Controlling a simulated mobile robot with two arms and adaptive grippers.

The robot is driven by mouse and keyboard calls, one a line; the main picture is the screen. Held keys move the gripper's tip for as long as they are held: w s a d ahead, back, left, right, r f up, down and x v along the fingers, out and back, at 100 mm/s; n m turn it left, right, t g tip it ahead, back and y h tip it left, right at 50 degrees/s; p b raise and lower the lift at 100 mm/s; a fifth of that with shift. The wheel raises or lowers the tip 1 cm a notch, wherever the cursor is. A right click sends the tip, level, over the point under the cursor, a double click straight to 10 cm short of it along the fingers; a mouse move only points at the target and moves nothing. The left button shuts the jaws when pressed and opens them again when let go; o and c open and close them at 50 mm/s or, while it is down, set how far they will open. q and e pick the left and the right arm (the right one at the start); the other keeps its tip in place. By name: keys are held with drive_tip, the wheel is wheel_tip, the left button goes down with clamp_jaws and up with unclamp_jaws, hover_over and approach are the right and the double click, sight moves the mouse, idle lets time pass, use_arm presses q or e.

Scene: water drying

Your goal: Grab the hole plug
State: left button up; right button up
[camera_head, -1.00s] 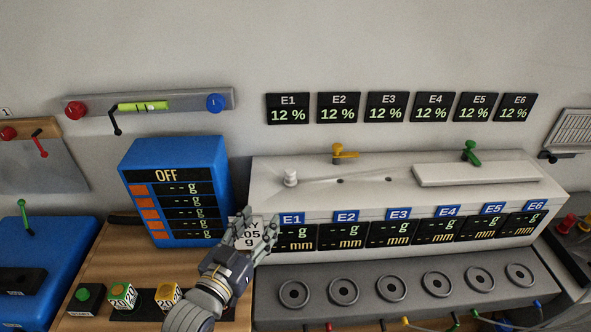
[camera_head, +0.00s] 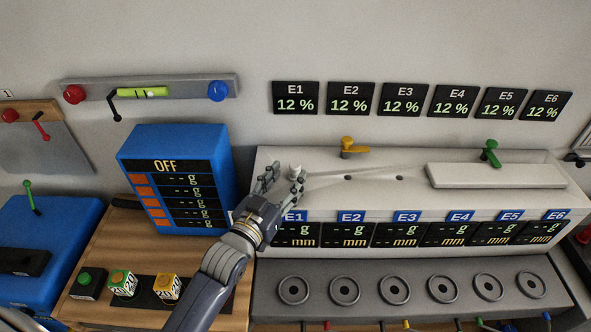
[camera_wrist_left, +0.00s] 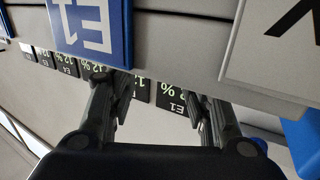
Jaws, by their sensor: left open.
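The hole plug, a small white knob (camera_head: 295,170), stands at the left end of the white machine's top, with a thin pale line running from it to the right. My left gripper (camera_head: 283,178) is open, with its fingers pointing up and away. In the head view its right finger overlaps the plug's near edge; I cannot tell if they touch. In the left wrist view the open fingers (camera_wrist_left: 155,95) show with nothing between them, and I cannot make out the plug there. My right gripper is not in view.
The white machine top (camera_head: 330,205) has two dark holes (camera_head: 348,178) right of the plug, a yellow lever (camera_head: 349,145), a green lever (camera_head: 490,152) and a white slab (camera_head: 495,176). A blue box with displays (camera_head: 175,180) stands close left of my arm. A wall stands behind.

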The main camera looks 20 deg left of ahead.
sight(294, 167)
use_arm(q)
drive_tip(key=shift+w+d+r+p, duration=0.1)
drive_tip(key=shift+w+r+p, duration=0.25)
drive_tip(key=shift+w+p, duration=0.15)
drive_tip(key=w, duration=0.2)
drive_tip(key=w+p, duration=0.1)
drive_tip(key=shift+w+d, duration=0.1)
drive_tip(key=shift+d, duration=0.15)
drive_tip(key=shift+w+f, duration=0.15)
drive_tip(key=shift+w, duration=0.35)
drive_tip(key=shift+s, duration=0.1)
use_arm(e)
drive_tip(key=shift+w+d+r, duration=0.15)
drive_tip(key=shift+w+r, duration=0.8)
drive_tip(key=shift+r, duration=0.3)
use_arm(q)
drive_tip(key=shift+c, duration=1.1)
drive_tip(key=c, duration=0.7)
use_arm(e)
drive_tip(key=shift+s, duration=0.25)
